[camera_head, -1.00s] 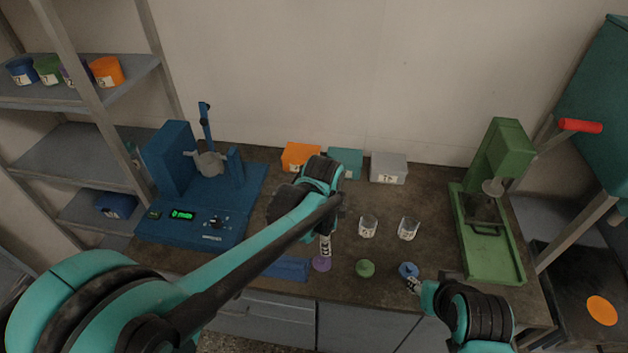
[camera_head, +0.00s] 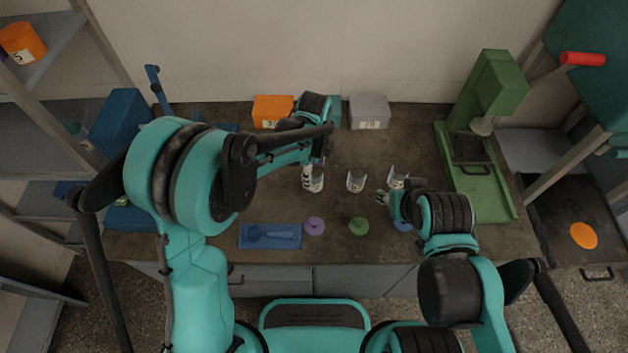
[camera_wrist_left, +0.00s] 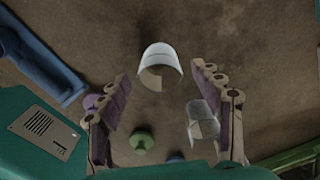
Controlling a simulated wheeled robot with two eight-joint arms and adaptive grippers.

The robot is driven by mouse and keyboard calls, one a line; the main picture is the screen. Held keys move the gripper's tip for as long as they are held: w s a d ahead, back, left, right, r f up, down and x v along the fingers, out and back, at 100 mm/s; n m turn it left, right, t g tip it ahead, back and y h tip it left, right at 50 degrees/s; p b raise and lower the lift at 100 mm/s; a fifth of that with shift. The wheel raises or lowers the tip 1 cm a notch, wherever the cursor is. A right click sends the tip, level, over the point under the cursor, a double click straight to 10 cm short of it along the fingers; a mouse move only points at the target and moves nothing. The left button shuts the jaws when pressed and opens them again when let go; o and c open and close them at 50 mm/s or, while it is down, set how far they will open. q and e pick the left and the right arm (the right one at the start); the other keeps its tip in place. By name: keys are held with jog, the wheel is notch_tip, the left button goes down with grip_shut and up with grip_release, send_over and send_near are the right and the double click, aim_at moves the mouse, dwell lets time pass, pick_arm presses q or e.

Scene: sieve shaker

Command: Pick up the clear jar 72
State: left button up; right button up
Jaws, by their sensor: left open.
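Three clear jars stand in a row on the dark bench in the head view: a left one (camera_head: 313,180), a middle one (camera_head: 356,182) and a right one (camera_head: 397,177). Their label numbers are too small to read, so I cannot tell which is jar 72. My left gripper (camera_head: 319,163) is just behind and above the left jar. In the left wrist view it is open, with one jar (camera_wrist_left: 160,63) beyond and between the fingertips and another jar (camera_wrist_left: 202,122) beside the right finger. My right gripper (camera_head: 387,200) is low near the right jar; its jaws are unclear.
Purple (camera_head: 314,226), green (camera_head: 358,226) and blue (camera_head: 402,225) lids lie in front. A blue tray (camera_head: 245,238) is at left. Orange (camera_head: 273,110) and grey (camera_head: 369,112) boxes stand behind. A green press (camera_head: 498,85) stands right. Bare bench lies behind the jars.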

pick_arm(q)
jog(key=shift+f, duration=0.95)
jog(key=shift+r, duration=0.1)
jog(key=c, duration=1.3)
jog(key=shift+r, duration=0.1)
